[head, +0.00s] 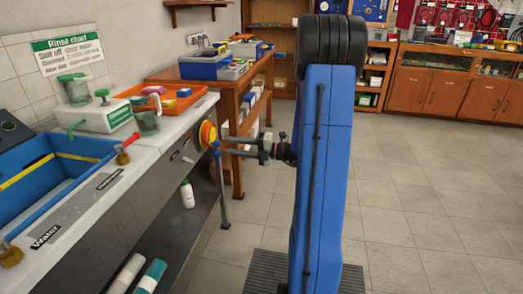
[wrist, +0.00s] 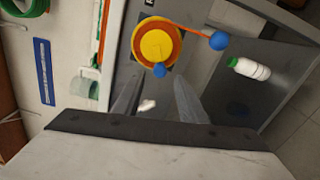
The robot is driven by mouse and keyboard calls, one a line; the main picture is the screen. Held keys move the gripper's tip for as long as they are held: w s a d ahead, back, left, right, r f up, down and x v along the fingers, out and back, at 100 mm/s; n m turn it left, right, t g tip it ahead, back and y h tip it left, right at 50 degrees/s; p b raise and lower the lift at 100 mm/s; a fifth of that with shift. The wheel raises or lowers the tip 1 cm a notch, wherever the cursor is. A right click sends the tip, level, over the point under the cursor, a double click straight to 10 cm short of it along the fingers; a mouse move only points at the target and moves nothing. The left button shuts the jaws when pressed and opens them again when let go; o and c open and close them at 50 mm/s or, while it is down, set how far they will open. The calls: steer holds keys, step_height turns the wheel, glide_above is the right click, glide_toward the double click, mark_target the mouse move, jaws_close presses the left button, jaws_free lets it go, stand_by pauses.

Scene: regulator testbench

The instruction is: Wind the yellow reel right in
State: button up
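The yellow reel (head: 207,133) is mounted on the grey front of the bench, near its far end. In the wrist view the reel (wrist: 156,45) shows a yellow face with an orange rim. A second small blue knob (wrist: 159,70) shows at the rim. My gripper (head: 226,146) points left toward the bench front, close to the reel. In the wrist view my gripper (wrist: 150,92) has its two grey fingers apart, with nothing held between them. The fingers look clear of the reel and knob.
A white bottle with a green cap (wrist: 249,68) stands on the shelf (head: 190,220) below the bench top. An orange tray (head: 165,105) and a blue basin (head: 45,170) are on the bench. A wooden table (head: 230,90) stands beyond. The tiled floor at right is clear.

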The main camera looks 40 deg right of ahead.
steer(key=v, duration=1.1)
steer(key=shift+s+d, duration=0.1)
steer(key=shift+d, duration=0.05)
